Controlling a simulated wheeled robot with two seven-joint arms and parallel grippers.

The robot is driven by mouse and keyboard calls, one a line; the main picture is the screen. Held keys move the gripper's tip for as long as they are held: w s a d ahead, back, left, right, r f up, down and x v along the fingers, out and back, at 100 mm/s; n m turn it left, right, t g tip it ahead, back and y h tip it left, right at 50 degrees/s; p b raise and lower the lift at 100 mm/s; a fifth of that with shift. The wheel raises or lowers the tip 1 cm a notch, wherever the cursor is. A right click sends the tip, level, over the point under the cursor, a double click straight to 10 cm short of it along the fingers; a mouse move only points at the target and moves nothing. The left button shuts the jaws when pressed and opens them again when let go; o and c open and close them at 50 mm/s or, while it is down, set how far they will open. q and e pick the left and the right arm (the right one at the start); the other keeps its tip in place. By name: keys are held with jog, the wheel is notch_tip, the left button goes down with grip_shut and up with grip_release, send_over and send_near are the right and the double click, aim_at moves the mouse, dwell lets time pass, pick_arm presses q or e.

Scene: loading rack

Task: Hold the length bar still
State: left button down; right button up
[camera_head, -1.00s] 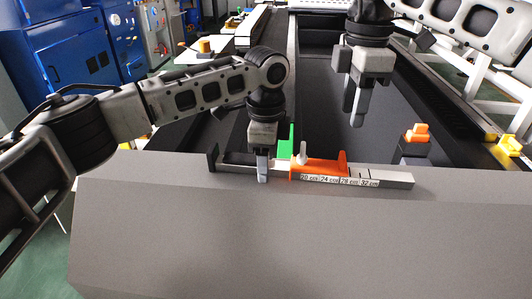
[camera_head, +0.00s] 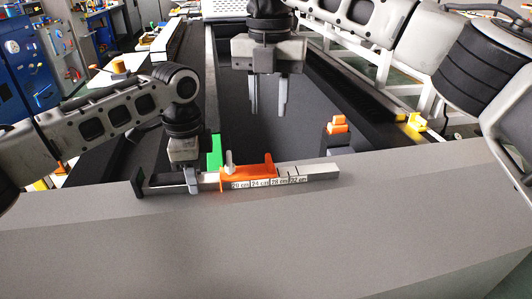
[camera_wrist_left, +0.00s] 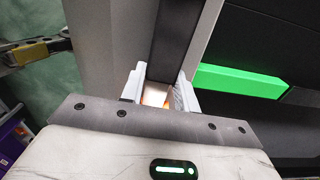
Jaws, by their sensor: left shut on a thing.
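The length bar (camera_head: 318,172) is a pale grey bar lying along the grey ledge, with labels from 20 cm to 32 cm on its front. A black upright end stop (camera_head: 138,182) is at its left end. An orange slider (camera_head: 247,174) with a white knob (camera_head: 229,162) sits around its middle. My left gripper (camera_head: 190,180) is shut on the bar between the end stop and the slider; the left wrist view shows its two fingers (camera_wrist_left: 160,92) on either side of it. My right gripper (camera_head: 268,98) hangs above and behind the slider, fingers apart and empty.
A green block (camera_head: 214,151) stands behind the bar, near my left gripper. An orange-topped dark post (camera_head: 337,135) stands behind the bar's right end. The grey ledge (camera_head: 270,240) in front is clear. A dark recessed bed lies behind, with a yellow piece (camera_head: 416,122) on its right side.

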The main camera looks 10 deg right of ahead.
aim_at(269, 157)
notch_tip(269, 157, down, 12)
jog(key=n, duration=0.4)
jog(key=shift+r, duration=0.25)
